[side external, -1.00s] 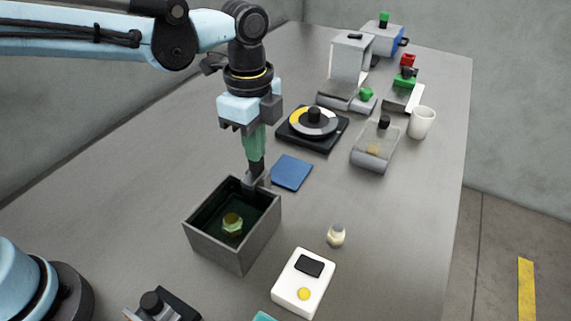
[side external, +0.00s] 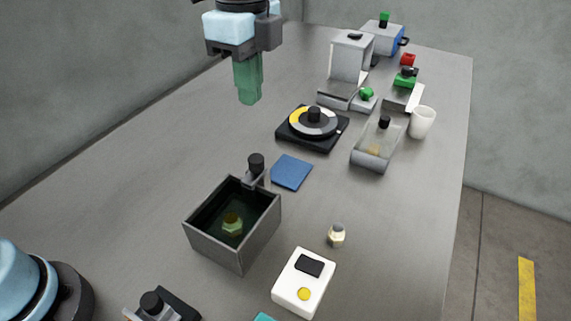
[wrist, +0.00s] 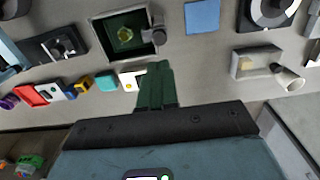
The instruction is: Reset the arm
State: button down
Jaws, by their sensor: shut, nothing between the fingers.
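My gripper (side external: 250,102) is raised above the table, with its green fingers pointing down and closed together, holding nothing. In the wrist view its fingers (wrist: 158,68) are also together and empty. Below it stands the open grey box (side external: 258,236) with a dark inside and a yellow-green piece (side external: 232,222) in it. A black knob (side external: 256,163) stands on a bracket at the box's back corner, apart from the fingers.
A blue square (side external: 292,172), a round dial on a black base (side external: 318,146), a clear-lidded tray (side external: 368,160) and a white cup (side external: 422,122) stand to the right. A white device with a yellow button (side external: 288,292) and a small cream bottle (side external: 336,237) are in front. The table's left side is clear.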

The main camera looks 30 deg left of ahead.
jog(key=s+a+f+n+t, duration=0.3)
jog(key=s+a+f+n, duration=0.1)
jog(key=a+n, duration=0.5)
jog(key=s+a+f+n+t, duration=0.4)
jog(key=a+f+n, duration=0.2)
jog(key=a+n, duration=0.3)
jog(key=shift+f, duration=0.2)
